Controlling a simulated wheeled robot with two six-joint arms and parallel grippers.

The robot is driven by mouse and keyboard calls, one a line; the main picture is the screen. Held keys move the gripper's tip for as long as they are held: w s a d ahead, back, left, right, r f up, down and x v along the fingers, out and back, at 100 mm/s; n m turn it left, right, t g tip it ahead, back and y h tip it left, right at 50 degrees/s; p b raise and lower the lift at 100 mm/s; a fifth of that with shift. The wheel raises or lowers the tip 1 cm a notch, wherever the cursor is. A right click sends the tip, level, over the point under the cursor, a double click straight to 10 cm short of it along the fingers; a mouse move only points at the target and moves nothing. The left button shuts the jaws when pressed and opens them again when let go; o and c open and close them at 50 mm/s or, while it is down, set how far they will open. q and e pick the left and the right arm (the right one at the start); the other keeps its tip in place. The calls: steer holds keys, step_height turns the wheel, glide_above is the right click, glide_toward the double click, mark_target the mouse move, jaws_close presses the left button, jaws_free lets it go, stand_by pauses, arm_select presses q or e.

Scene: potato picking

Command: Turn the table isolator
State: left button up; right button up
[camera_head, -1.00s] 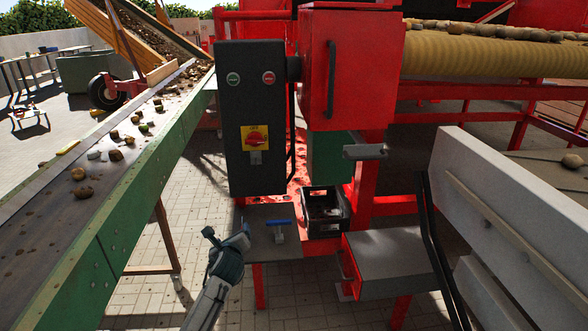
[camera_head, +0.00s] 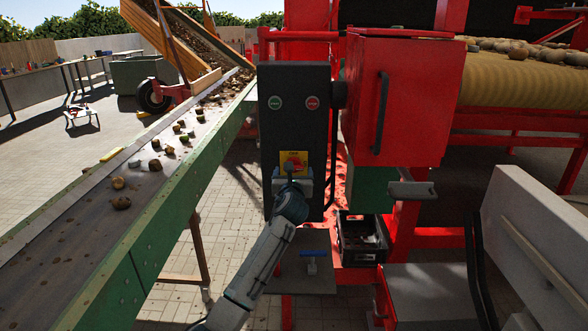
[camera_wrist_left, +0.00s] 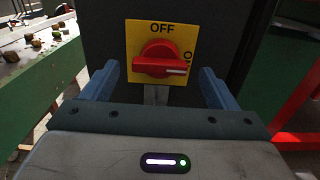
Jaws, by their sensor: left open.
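The table isolator is a red rotary switch (camera_wrist_left: 160,60) on a yellow plate (camera_wrist_left: 137,38) marked "OFF" at the top. Its handle lies level, with a pale mark at its right end near the "O" lettering. It sits low on a dark control box (camera_head: 288,120). My left gripper (camera_wrist_left: 160,88) is open, with one blue finger at each side below the switch and apart from it. In the head view, my left gripper (camera_head: 292,177) is in front of the lower plate, and the red handle shows just above it. My right gripper is not in view.
A red cabinet (camera_head: 412,95) stands right of the box. A green-sided conveyor (camera_head: 150,235) with potatoes runs along the left. A small shelf (camera_head: 325,278) with a blue-handled tool and a black crate (camera_head: 350,250) are below.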

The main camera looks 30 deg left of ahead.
arm_select(q)
steer(key=shift+x, duration=0.85)
steer(key=c, duration=1)
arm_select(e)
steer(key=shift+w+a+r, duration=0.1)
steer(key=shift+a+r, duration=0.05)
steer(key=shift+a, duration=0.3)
